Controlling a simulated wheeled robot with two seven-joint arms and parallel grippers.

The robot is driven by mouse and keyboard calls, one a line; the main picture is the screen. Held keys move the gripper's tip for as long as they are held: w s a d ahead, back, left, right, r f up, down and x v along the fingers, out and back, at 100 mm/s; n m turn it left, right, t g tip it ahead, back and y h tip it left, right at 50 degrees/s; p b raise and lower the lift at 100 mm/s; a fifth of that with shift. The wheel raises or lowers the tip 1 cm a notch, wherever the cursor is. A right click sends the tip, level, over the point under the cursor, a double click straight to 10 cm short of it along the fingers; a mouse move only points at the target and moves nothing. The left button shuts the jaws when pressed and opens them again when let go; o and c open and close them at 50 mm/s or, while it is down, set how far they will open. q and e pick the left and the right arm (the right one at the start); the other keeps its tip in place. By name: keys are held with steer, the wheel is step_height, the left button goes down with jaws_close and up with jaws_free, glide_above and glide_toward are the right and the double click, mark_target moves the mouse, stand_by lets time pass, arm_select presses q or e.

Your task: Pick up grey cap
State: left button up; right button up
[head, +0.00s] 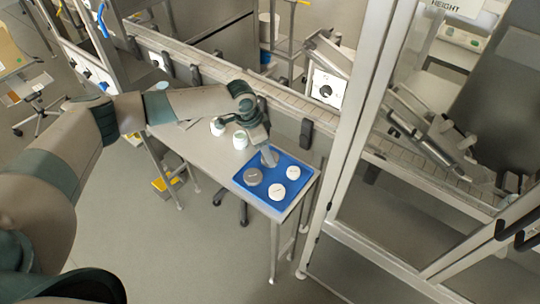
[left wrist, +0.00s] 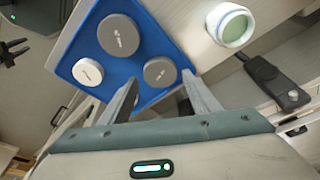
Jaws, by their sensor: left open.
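A blue tray (head: 262,197) on the table holds caps. In the head view a grey cap (head: 252,176) lies at the tray's left, with two white caps (head: 292,172) (head: 277,190) to its right. The left wrist view shows a large grey cap (left wrist: 118,35), a smaller grey cap (left wrist: 160,72) and a white cap (left wrist: 88,72). My left gripper (head: 269,157) points down over the tray's far part. Its fingers (left wrist: 160,77) are open and empty, with the smaller grey cap showing between the fingertips. The gripper may hide part of the tray in the head view.
White jars (head: 240,140) (head: 217,127) stand on the table (head: 185,140) left of the tray. A conveyor with a metal rail runs behind the table. A metal frame post (head: 350,140) rises to the right of the table.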

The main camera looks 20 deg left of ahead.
arm_select(q)
steer(key=shift+p+x, duration=0.4)
steer(key=shift+x, duration=1.05)
steer(key=c, duration=0.8)
